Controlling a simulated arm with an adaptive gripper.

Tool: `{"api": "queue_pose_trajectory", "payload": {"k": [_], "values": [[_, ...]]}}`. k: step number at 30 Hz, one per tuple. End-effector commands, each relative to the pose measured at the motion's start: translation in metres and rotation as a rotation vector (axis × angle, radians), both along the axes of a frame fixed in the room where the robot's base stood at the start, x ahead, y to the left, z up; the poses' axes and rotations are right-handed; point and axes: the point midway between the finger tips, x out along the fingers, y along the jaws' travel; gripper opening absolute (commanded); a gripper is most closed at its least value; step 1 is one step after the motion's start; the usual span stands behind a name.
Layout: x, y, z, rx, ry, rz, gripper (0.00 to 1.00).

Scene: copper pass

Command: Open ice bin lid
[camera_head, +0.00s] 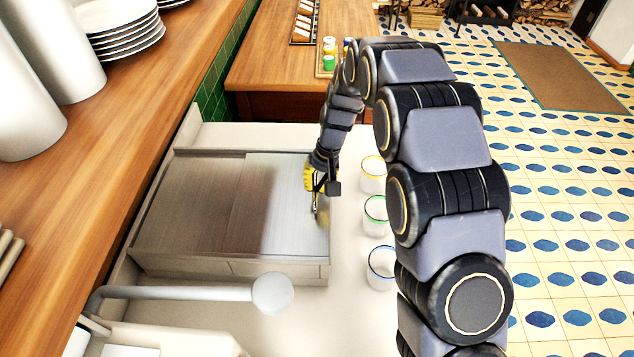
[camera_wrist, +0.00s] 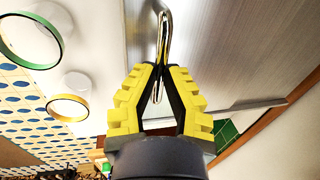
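The ice bin (camera_head: 230,270) is a low brushed-metal box set in the pale counter. Its top is covered by flat metal panels, a darker left one (camera_head: 190,200) and a lighter right one (camera_head: 285,205), with a seam between them. A shiny bar handle (camera_wrist: 165,35) stands at the right edge of the lighter panel. My gripper (camera_head: 316,192) is over that edge. In the wrist view the yellow-and-black fingers of my gripper (camera_wrist: 160,70) close in on the handle from both sides, with their tips against it. The head view shows the fingers small and partly hidden by my wrist.
Three clear containers with yellow (camera_head: 373,175), green (camera_head: 376,213) and blue (camera_head: 382,265) rims stand right of the bin. A faucet with a round end (camera_head: 272,293) crosses in front. A wooden shelf with plates (camera_head: 120,25) runs along the left.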

Motion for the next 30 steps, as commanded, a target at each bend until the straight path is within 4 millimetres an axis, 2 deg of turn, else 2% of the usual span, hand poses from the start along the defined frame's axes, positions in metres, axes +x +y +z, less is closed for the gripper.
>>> {"api": "queue_pose_trajectory", "payload": {"k": [10, 14, 17, 24, 30], "values": [[0.000, 0.000, -0.003, -0.003, 0.001, 0.000, 0.00], [0.000, 0.009, -0.003, -0.003, 0.001, 0.002, 0.00], [0.000, 0.025, -0.003, -0.004, 0.000, 0.005, 0.00], [-0.001, 0.082, -0.005, -0.004, 0.000, 0.007, 0.00], [0.000, 0.123, -0.005, -0.004, 0.000, 0.004, 0.00]]}}
